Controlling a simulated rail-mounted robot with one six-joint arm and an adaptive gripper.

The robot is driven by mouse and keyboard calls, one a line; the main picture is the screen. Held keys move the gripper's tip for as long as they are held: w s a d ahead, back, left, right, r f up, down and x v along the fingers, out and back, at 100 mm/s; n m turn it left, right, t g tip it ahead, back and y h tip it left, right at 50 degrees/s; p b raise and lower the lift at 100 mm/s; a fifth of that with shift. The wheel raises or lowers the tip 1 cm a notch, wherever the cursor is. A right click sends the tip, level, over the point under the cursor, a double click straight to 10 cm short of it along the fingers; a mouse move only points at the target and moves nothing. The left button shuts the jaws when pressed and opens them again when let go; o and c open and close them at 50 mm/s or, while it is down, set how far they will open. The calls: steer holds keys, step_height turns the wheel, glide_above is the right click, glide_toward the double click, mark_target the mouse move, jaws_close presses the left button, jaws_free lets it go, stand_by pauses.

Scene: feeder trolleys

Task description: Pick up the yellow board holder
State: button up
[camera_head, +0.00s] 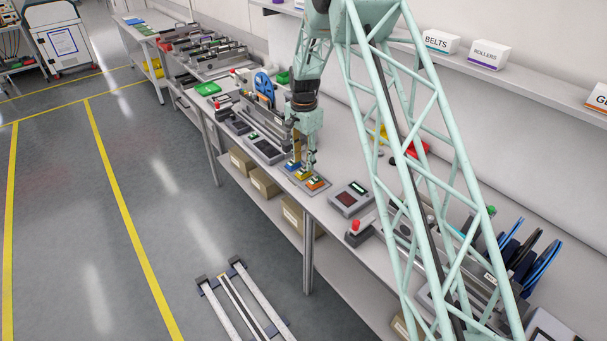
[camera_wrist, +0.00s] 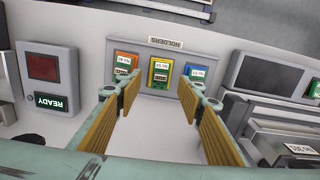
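The yellow board holder (camera_wrist: 161,74) carries a green board with a white label, and sits in the middle of a row on a grey plate marked HOLDERS (camera_wrist: 188,43). The orange holder (camera_wrist: 125,65) is left of it and the blue holder (camera_wrist: 196,73) right of it in the wrist view. In the head view the yellow holder (camera_head: 303,174) is on the bench, partly hidden by my fingers. My gripper (camera_wrist: 163,92) is open and empty, its fingers pointing down towards the row. The yellow holder shows between and beyond the fingertips, with no contact visible. My gripper (camera_head: 304,163) is just above the row.
A grey box with a dark red screen and a READY display (camera_wrist: 52,80) stands left of the row in the wrist view. A dark-screened device (camera_wrist: 268,75) stands to the right. Feeder rails (camera_head: 262,125) lie along the bench (camera_head: 335,208) beyond the gripper.

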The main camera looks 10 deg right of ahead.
mark_target(304, 169)
steer(key=shift+f, duration=2.45)
steer(key=c, duration=1)
